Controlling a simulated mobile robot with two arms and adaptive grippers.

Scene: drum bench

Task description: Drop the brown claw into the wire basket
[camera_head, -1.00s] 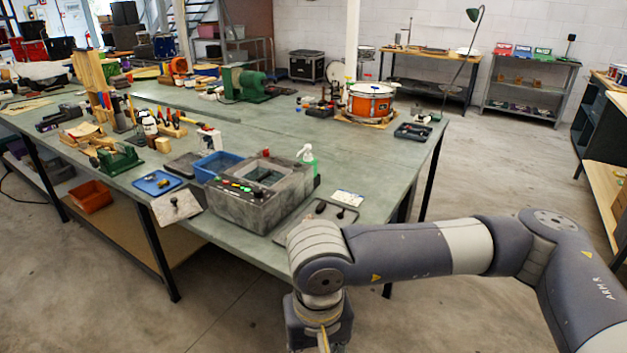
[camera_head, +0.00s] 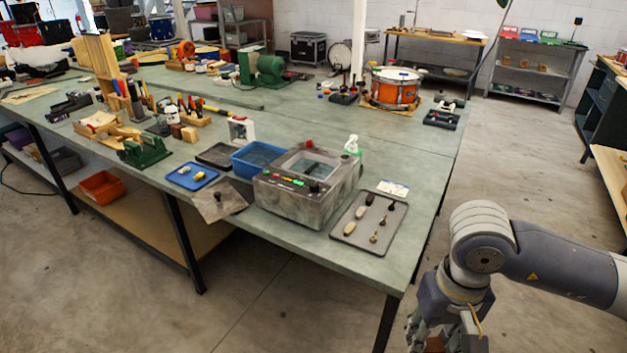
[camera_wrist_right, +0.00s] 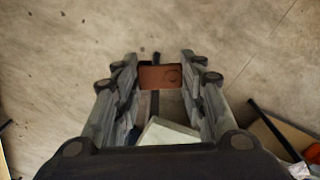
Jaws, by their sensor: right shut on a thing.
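My right gripper (camera_head: 440,345) hangs low at the bottom edge of the head view, off the bench's front right corner. In the right wrist view the gripper (camera_wrist_right: 160,80) is shut on a reddish-brown block-like piece, the brown claw (camera_wrist_right: 152,77), held between its fingertips over the floor. In the head view the brown claw (camera_head: 436,344) shows only as a small patch among the fingers. I cannot make out a wire basket for certain; a grey machine (camera_head: 300,205) with an open basin on top stands on the bench. My left gripper is not in view.
A grey tray (camera_head: 344,238) with several small parts lies right of the machine. A blue bin (camera_head: 240,168), a blue tray (camera_head: 192,184) and a spray bottle (camera_head: 352,146) are near it. An orange drum (camera_head: 394,92) stands farther back.

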